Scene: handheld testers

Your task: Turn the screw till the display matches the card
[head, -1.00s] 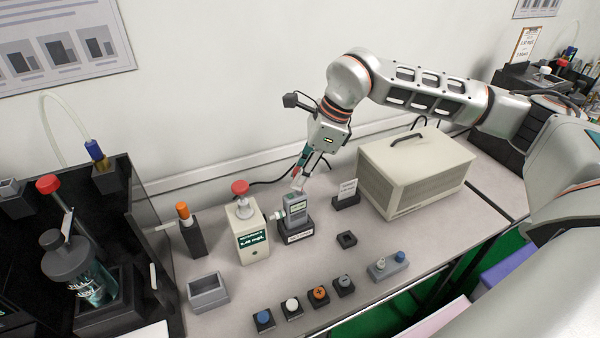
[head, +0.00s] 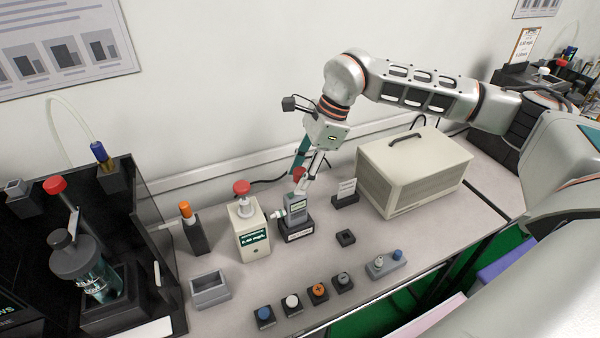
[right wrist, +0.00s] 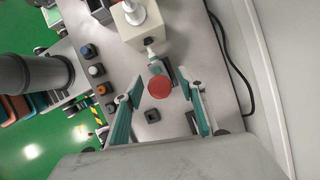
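The grey handheld tester (head: 296,206) stands in a dark labelled cradle (head: 298,234). Its small display faces the head camera but is too small to read. A red-topped tool (head: 299,173) stands above the tester, and its red top also shows in the right wrist view (right wrist: 159,87). The screw itself is hidden. My right gripper (head: 301,184) is over the tester, its fingers on either side of the red top. In the right wrist view its teal fingers (right wrist: 161,86) are apart, with gaps beside the red top. The card (head: 346,188) stands right of the tester; its text is unreadable. My left gripper is not visible.
A cream box (head: 249,231) with a display and red knob stands left of the tester, joined by a nozzle. A beige case (head: 415,172) stands right. A square socket (head: 346,237), several coloured caps and an empty grey tray (head: 210,289) lie in front.

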